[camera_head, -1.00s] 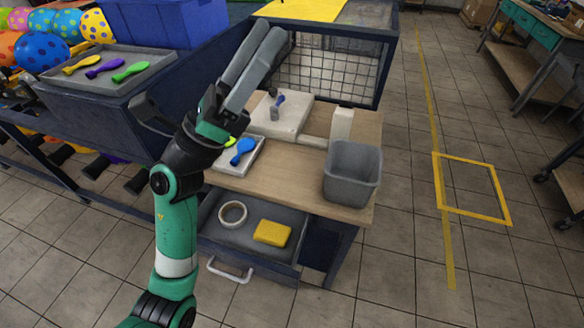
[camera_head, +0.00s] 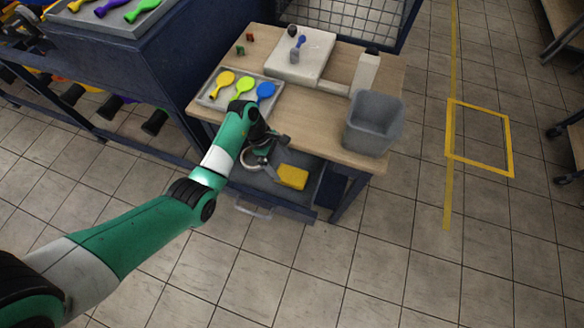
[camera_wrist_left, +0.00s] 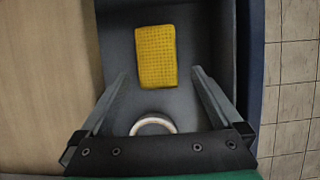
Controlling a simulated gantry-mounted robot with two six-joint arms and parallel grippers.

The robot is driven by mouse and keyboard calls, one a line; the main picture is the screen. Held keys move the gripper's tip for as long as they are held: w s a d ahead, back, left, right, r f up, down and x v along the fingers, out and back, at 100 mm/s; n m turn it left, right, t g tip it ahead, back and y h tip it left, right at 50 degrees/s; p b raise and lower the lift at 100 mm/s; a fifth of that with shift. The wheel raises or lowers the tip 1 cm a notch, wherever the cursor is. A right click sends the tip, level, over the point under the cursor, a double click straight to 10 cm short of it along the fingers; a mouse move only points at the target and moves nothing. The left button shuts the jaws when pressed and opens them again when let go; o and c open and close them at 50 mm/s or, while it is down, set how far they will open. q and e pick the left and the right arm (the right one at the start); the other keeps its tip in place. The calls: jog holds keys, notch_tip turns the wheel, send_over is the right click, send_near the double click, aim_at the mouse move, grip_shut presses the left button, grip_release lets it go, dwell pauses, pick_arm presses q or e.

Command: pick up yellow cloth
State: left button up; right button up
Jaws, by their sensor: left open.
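The yellow cloth (camera_head: 292,176) lies flat in the open grey drawer (camera_head: 262,180) under the wooden table. In the left wrist view the cloth (camera_wrist_left: 156,57) is a textured yellow rectangle on the drawer floor. My left gripper (camera_head: 275,150) is over the drawer, to the left of the cloth in the head view. In the left wrist view its two fingers (camera_wrist_left: 160,80) are spread wide with nothing between them, and the cloth lies ahead, around and beyond the fingertips. My right gripper does not show.
The drawer handle (camera_head: 253,208) sticks out in front. The floor at front is clear.

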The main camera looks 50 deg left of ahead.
aim_at(291, 175)
pick_arm(q)
jog(key=shift+x, duration=0.8)
jog(key=shift+d+f, duration=0.1)
jog(key=shift+f, duration=0.05)
jog(key=b+x, duration=0.1)
jog(key=x, duration=0.1)
jog(key=b+x, duration=0.2)
jog(key=x, duration=0.1)
jog(key=shift+w, duration=0.25)
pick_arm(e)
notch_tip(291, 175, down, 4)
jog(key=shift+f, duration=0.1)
pick_arm(q)
jog(key=c, duration=1.1)
